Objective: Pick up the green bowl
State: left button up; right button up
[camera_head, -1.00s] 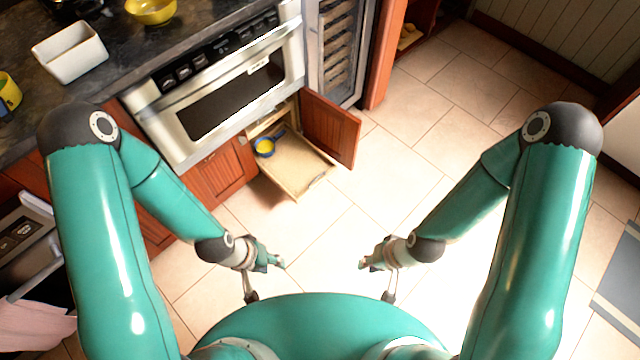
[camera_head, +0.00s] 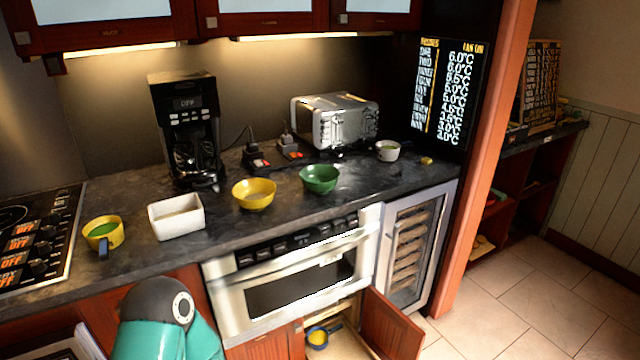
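The green bowl (camera_head: 320,179) stands upright on the dark countertop, in front of the silver toaster and to the right of a yellow bowl (camera_head: 254,194). A small gap separates the two bowls. Part of my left arm shows at the lower left, but its gripper is below the picture. My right arm and gripper are out of view.
On the dark countertop (camera_head: 290,222) stand a coffee maker (camera_head: 186,130), white rectangular dish (camera_head: 176,216), yellow cup (camera_head: 103,234), toaster (camera_head: 345,120) and white cup (camera_head: 387,150). Below, a cabinet door (camera_head: 390,328) stands open beside a blue-handled pan (camera_head: 318,337).

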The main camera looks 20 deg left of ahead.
aim_at(319, 179)
jog(key=z, duration=0.3)
jog(key=i, duration=1.3)
jog(key=u, duration=0.15)
